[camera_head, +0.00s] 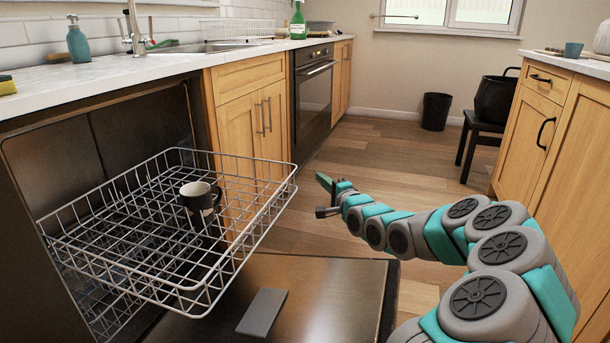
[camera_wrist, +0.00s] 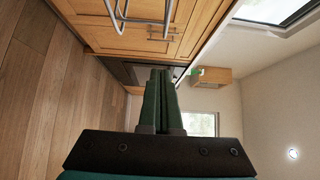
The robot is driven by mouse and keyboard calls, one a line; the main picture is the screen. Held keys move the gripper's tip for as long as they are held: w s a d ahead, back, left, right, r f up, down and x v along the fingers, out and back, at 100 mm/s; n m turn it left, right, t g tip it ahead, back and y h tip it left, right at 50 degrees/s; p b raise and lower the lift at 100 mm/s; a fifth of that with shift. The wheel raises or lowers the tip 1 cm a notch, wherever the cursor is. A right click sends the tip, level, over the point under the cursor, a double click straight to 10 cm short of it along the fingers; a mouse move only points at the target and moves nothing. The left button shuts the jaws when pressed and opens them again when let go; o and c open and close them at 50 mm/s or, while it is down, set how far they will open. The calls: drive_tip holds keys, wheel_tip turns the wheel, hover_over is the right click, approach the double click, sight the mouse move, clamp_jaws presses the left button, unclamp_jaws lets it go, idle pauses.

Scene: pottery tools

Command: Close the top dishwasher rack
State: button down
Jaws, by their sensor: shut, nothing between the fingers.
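The top dishwasher rack (camera_head: 272,197) is a silver wire basket, pulled out of the dishwasher (camera_head: 110,135) at the left of the head view. A dark mug with a white inside (camera_head: 200,198) stands in it. The dishwasher door (camera_head: 330,290) lies folded down below, with a grey flat piece on it. My gripper (camera_head: 322,180) is to the right of the rack's front edge, apart from it, over the floor. In the wrist view my gripper (camera_wrist: 160,75) shows its two green fingers together, with nothing between them. Curved silver wire (camera_wrist: 130,15) shows at the top there.
Wooden cabinets (camera_head: 250,115) and an oven (camera_head: 313,95) stand beyond the dishwasher. More cabinets (camera_head: 530,130) line the right side. A black bin (camera_head: 436,111) and a chair (camera_head: 478,130) stand at the back. The floor between is clear.

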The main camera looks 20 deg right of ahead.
drive_tip(key=w+a, duration=0.2)
drive_tip(key=w, duration=0.1)
drive_tip(key=w+a, duration=0.1)
drive_tip(key=w, duration=0.1)
drive_tip(key=shift+a, duration=0.2)
drive_tip(key=shift+w, duration=0.1)
